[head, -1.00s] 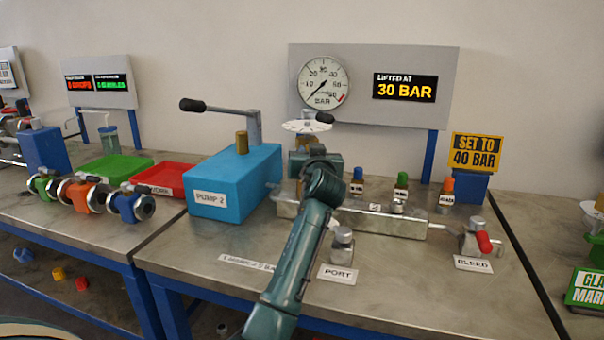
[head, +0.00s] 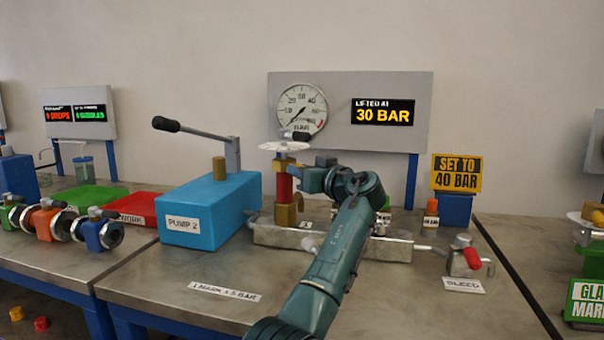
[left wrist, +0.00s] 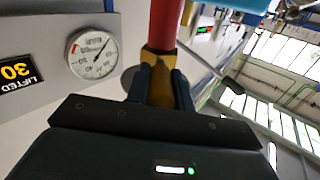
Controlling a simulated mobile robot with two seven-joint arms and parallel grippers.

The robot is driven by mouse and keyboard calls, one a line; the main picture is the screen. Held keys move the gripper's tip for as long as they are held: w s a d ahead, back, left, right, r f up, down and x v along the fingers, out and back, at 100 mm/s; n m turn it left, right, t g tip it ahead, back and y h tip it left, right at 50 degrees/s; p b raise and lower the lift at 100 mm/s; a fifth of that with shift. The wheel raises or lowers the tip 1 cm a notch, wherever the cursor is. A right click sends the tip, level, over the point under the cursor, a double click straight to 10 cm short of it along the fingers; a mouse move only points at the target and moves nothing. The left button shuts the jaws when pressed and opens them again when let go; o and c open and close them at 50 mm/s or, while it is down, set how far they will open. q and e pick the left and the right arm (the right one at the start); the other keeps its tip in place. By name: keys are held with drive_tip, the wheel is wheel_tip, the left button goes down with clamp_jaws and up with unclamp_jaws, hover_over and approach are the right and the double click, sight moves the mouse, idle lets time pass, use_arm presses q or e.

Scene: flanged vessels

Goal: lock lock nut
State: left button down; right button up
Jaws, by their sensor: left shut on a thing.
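The relief valve has a red body (head: 284,188), a gold base (head: 288,214) and a white marked disc (head: 284,146) with a black knob on top. A gold lock nut (head: 284,163) sits between the red body and the disc. My left gripper (head: 303,178) reaches the valve from the right, and its fingertips are largely hidden by my arm. In the upside-down left wrist view, the left gripper's two dark fingers (left wrist: 160,88) are shut on the gold nut (left wrist: 160,72), next to the red body (left wrist: 164,25). My right gripper is not in view.
A blue pump (head: 210,210) with a lever stands left of the valve. A pressure gauge (head: 301,110) and a "30 BAR" display (head: 383,112) are behind. A yellow sign (head: 457,173) reads "SET TO 40 BAR". A red-handled bleed valve (head: 465,259) is at right. The front bench is mostly clear.

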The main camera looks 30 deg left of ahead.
use_arm(q)
drive_tip(key=shift+r, duration=0.15)
drive_tip(key=c, duration=1.2)
unclamp_jaws()
drive_tip(key=shift+d, duration=0.1)
drive_tip(key=v, duration=1.3)
